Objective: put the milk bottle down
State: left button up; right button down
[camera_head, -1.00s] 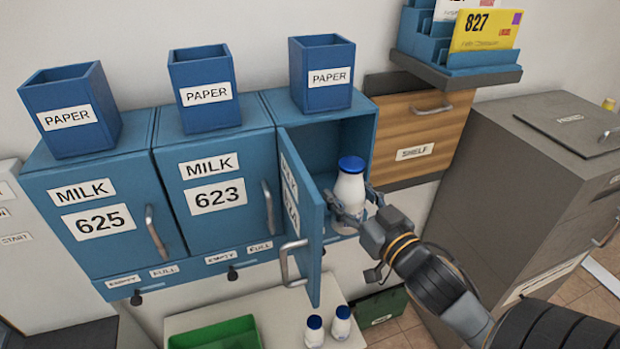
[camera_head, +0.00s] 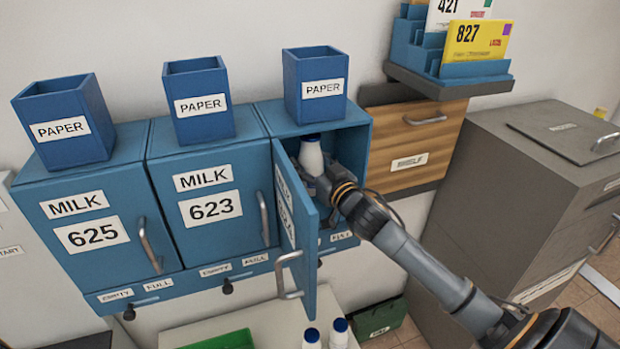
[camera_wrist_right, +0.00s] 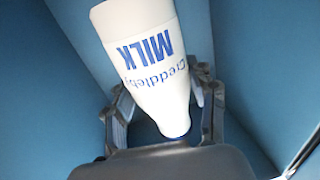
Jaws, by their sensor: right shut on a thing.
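The white milk bottle (camera_head: 311,157) with a blue cap is inside the open blue milk box (camera_head: 350,140) at the right of the row. It looks upright in the head view. My right gripper (camera_head: 318,185) is shut on it, with the arm reaching into the box from the right. In the right wrist view the bottle (camera_wrist_right: 150,60) shows blue MILK lettering between the fingers of the right gripper (camera_wrist_right: 165,110), with blue walls around. Whether its base touches the box floor is hidden. My left gripper is not in view.
The box's open door (camera_head: 297,220) stands out to the left of my right arm. Closed milk boxes 623 (camera_head: 215,235) and 625 (camera_head: 100,255) are further left. A wooden shelf drawer (camera_head: 415,140) is at the right. Two bottles (camera_head: 338,335) stand below.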

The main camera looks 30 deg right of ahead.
jog(key=shift+s+f, duration=0.1)
jog(key=shift+f, duration=0.3)
notch_tip(320, 180, down, 3)
jog(key=shift+r, duration=0.1)
jog(key=shift+w+f, duration=0.25)
jog(key=shift+f, duration=0.4)
jog(key=shift+f, duration=0.15)
jog(key=shift+c, duration=2.2)
grip_release()
jog(key=shift+f, duration=0.1)
jog(key=shift+s, duration=0.1)
